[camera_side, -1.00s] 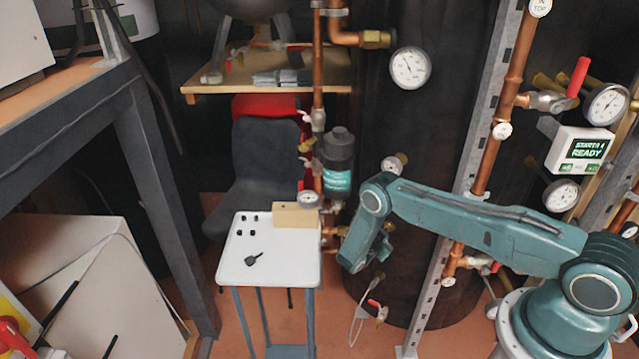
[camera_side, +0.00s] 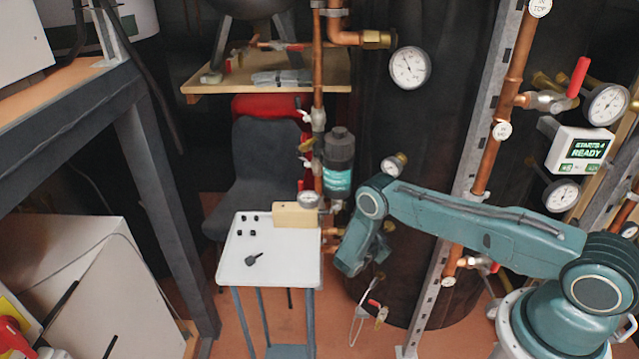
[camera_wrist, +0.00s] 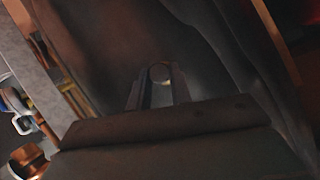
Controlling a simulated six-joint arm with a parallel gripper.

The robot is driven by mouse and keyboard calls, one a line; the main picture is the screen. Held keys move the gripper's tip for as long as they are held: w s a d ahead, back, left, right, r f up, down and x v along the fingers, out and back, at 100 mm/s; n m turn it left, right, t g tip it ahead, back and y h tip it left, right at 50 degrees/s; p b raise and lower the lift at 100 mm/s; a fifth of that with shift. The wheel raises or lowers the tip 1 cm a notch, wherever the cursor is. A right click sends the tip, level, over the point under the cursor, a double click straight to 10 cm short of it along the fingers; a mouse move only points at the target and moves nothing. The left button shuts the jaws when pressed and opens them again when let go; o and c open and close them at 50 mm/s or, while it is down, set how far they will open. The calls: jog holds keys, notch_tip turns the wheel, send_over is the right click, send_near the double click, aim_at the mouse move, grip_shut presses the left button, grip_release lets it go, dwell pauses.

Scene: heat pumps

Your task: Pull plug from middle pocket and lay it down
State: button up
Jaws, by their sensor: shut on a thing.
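My gripper (camera_wrist: 160,88) is shut on a small round plug-like piece (camera_wrist: 160,73) in the wrist view. In the side view my wrist hangs beside the right edge of the small white table (camera_side: 270,276), and the fingers and held piece cannot be made out. A pale wooden block (camera_side: 297,214) stands at the table's back right. Several small black pieces (camera_side: 247,225) sit at the back left of the tabletop. No pocket can be clearly made out.
A black paddle-shaped item (camera_side: 254,258) lies mid-table. The front of the tabletop is clear. A copper pipe with a dark canister (camera_side: 339,160) rises behind the table. A dark chair (camera_side: 262,165) stands behind.

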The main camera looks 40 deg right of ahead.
jog(key=shift+a, duration=0.15)
jog(key=shift+s+a, duration=0.1)
jog(key=shift+a, duration=0.6)
jog(key=shift+s, duration=0.1)
